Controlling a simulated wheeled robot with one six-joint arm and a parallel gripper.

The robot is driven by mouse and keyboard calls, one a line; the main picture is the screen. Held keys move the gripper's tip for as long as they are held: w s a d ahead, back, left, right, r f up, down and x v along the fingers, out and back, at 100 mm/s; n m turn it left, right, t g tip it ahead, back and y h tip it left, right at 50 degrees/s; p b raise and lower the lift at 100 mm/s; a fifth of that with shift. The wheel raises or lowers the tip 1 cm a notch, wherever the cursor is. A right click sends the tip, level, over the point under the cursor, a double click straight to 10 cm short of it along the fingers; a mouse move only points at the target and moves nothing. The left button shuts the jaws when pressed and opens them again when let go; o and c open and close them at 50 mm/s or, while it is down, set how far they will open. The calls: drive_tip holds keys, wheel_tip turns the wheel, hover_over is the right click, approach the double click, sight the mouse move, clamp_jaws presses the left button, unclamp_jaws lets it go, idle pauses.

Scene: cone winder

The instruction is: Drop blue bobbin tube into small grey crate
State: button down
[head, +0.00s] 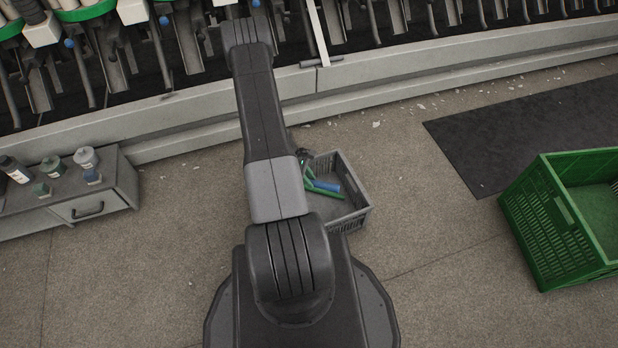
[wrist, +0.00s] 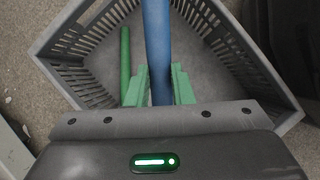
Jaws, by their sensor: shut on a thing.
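My gripper (wrist: 158,88) has green fingers and is shut on a blue bobbin tube (wrist: 157,40). The blue tube also shows in the head view (head: 327,186), over the small grey crate (head: 358,214). In the wrist view the grey crate (wrist: 278,92) spreads out under the tube and the fingers. A green tube (wrist: 126,65) is inside the crate, left of the blue tube. The near part of the crate is hidden by my gripper body. How far the blue tube is above the crate floor I cannot tell.
A large green crate (head: 542,222) stands at the right, near a dark mat (head: 540,130). A grey drawer cabinet (head: 105,195) with several small bottles is at the left. The winder (head: 430,88) runs along the back. Floor between the grey and green crates is clear.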

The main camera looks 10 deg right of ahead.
drive_tip(key=shift+f+b, duration=1.15)
drive_tip(key=shift+f, duration=1.85)
drive_tip(key=c, duration=1.2)
unclamp_jaws()
drive_tip(key=shift+r, duration=0.1)
drive_tip(key=p+v, duration=0.3)
drive_tip(key=v, duration=1)
drive_tip(key=shift+a+r+p, duration=0.1)
drive_tip(key=shift+r+p, duration=0.2)
drive_tip(key=shift+r, duration=0.05)
drive_tip(key=shift+f, duration=0.1)
drive_tip(key=b+x, duration=0.4)
drive_tip(key=x, duration=1)
wheel_tip(320, 180, up, 4)
drive_tip(key=shift+w+a+r+p, duration=0.1)
drive_tip(key=shift+a+p, duration=0.05)
drive_tip(key=shift+p, duration=0.8)
